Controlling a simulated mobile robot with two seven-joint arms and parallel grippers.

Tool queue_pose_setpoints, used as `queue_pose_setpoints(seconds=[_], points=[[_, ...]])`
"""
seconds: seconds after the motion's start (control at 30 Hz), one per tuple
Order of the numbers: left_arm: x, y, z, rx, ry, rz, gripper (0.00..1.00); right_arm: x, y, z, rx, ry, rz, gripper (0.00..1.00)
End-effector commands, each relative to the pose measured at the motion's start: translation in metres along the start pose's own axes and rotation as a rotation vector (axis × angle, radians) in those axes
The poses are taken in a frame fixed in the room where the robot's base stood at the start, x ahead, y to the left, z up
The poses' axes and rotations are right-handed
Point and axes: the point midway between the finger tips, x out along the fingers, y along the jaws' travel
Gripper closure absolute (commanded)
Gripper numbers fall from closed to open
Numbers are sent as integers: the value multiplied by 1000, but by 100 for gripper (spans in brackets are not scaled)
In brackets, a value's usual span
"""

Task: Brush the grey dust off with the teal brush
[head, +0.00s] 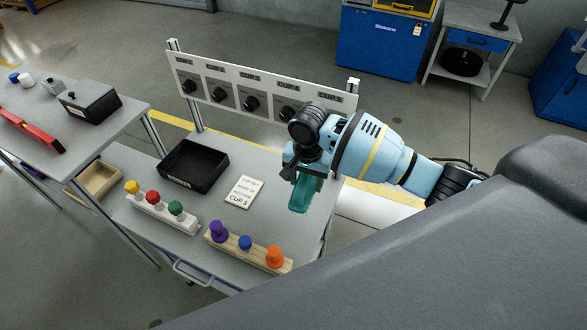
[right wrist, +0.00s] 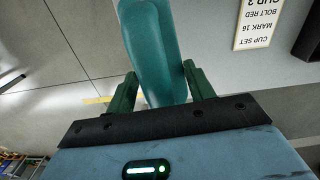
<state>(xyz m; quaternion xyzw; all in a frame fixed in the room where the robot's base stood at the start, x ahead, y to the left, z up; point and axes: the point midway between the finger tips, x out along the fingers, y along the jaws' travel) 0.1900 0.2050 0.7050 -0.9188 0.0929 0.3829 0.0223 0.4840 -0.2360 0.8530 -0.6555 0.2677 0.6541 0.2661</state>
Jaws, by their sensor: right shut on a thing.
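My right gripper (head: 304,172) is shut on the teal brush (head: 303,195) and holds it pointing down near the right side of the grey worktable (head: 262,218). In the right wrist view the brush (right wrist: 155,55) sits between the two dark green fingers (right wrist: 160,88). Its far end runs out of that picture, so the bristles do not show. From these views I cannot tell whether the brush touches the table. I can make out no grey dust in either view. My left gripper is in neither view.
A black tray (head: 193,187), a printed card (head: 243,192) and two racks of coloured knobs (head: 157,213) (head: 228,253) stand on the table. A panel with several black dials (head: 215,97) rises behind. A side table (head: 58,128) stands left. The tabletop around the card is bare.

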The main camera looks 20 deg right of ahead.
Motion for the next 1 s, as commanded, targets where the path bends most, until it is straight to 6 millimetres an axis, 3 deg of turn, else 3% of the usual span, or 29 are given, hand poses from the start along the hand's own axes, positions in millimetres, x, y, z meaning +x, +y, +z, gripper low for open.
queue_pose_setpoints(seconds=[0.53, 0.7, 1.0], points=[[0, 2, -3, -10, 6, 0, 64, 11, 72, 101, -666, 0, 2, 65], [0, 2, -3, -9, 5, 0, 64, 10, 83, 115, -758, -2, -1, 65], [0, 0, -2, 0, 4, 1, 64, 9, 84, 118, -776, -2, -2, 65]])
